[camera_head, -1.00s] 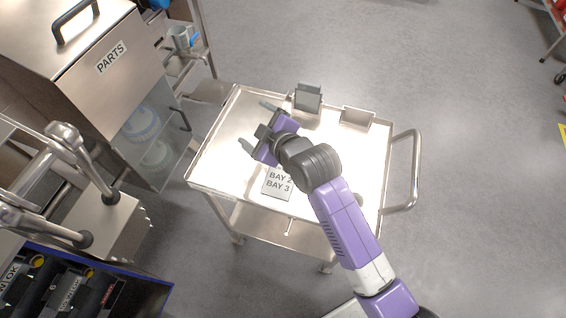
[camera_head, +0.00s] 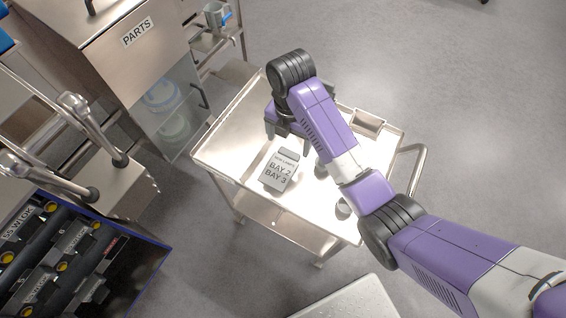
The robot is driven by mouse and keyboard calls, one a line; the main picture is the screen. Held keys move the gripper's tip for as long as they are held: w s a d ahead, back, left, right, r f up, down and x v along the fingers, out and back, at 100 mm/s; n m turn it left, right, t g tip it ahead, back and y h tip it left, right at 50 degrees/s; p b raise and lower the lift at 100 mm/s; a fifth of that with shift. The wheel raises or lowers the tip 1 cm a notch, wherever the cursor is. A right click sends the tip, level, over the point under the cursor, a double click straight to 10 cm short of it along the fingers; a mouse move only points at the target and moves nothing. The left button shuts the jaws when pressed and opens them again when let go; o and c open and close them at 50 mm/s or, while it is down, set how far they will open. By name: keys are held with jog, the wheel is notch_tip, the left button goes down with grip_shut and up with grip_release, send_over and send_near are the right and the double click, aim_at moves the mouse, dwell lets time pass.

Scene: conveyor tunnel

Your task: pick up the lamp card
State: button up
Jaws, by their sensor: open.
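The lamp card (camera_head: 277,178) is a grey card with dark print reading BAY 2 and BAY 3, with a smaller line above. It lies on the steel cart top (camera_head: 228,150), with a grey clip-like part at its upper edge. My gripper (camera_head: 287,135) is open, with its fingers pointing down just beyond the card's upper edge in the camera_head view. Nothing shows between the fingers. My wrist and forearm cover the cart's far part. I cannot tell how high the fingertips are above the cart.
A small metal tray (camera_head: 367,122) sits at the cart's far right. A PARTS cabinet (camera_head: 130,50) stands left, and a blue-edged bin (camera_head: 150,262) of black units lower left.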

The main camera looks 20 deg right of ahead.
jog(key=shift+w+d+f+p, duration=0.15)
jog(key=shift+f+p, duration=0.15)
jog(key=shift+f, duration=1.25)
jog(key=shift+w+d+f+p, duration=0.15)
jog(key=shift+f+p, duration=0.1)
jog(key=shift+f, duration=1.3)
jog(key=shift+s, duration=0.1)
jog(key=c, duration=1.1)
jog(key=shift+r, duration=0.15)
notch_tip(320, 180, up, 15)
jog(key=p, duration=0.4)
notch_tip(320, 180, up, 5)
send_over(289, 153)
jog(key=shift+b, duration=0.3)
